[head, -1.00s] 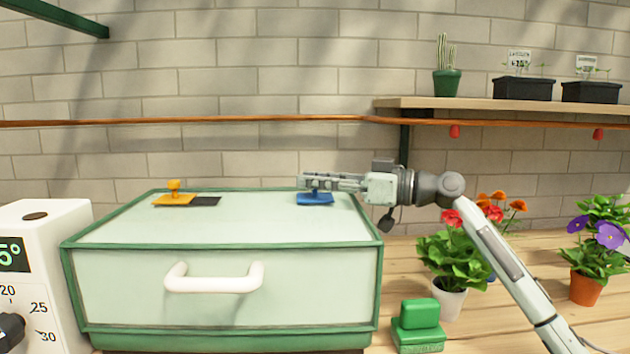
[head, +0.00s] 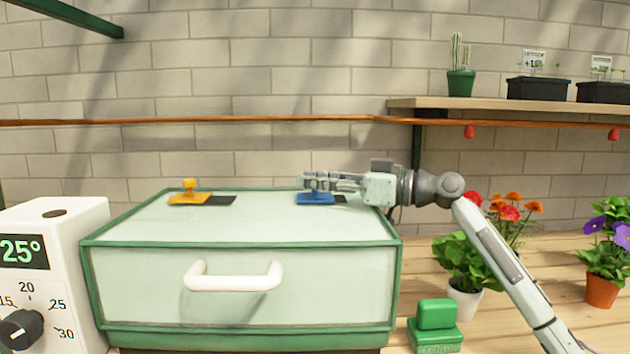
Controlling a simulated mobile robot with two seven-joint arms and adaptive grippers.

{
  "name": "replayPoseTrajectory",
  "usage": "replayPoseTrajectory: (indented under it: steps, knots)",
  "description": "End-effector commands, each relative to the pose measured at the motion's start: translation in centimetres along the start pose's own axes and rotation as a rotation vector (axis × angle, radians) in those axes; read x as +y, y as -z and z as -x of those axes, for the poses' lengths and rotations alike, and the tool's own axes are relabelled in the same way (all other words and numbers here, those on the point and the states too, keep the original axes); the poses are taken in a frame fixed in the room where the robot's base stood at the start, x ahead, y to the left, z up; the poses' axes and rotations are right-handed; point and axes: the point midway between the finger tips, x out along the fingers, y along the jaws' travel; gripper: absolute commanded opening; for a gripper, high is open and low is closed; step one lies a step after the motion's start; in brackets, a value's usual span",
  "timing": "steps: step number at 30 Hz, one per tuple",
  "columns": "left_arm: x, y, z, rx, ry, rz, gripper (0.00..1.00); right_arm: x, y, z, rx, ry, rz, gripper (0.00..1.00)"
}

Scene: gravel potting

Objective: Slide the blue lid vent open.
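The blue lid vent (head: 315,199) lies on the right part of the pale green box lid (head: 262,222). A short dark strip of opening (head: 340,199) shows at its right edge, so it stands partly open. My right gripper (head: 312,183) reaches in from the right, level, just above the blue plate. Its fingers are around the vent's knob and look shut on it; the knob is mostly hidden behind them. My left gripper is not in view.
A yellow vent (head: 190,198) with a dark opening (head: 221,200) beside it sits on the lid's left. A white dial box (head: 60,265) stands left of the box. Flowerpots (head: 466,300) and a green block (head: 436,315) stand at right, below a shelf (head: 500,103).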

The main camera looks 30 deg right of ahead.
Motion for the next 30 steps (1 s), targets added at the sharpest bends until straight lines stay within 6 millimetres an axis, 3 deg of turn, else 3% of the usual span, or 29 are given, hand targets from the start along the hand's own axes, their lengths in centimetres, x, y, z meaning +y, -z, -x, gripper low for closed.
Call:
replayPoseTrajectory:
  steps: [3, 14, 30]
  knots:
    - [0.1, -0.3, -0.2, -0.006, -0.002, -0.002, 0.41, 0.0, 0.0, 0.0, 0.000, 0.000, 0.000, 0.41]
    - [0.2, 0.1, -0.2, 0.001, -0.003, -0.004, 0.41, 0.0, 0.0, 0.7, 0.001, -0.001, 0.000, 0.41]
    - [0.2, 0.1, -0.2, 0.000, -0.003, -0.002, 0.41, 0.0, -0.1, 10.6, 0.000, -0.001, -0.001, 0.41]
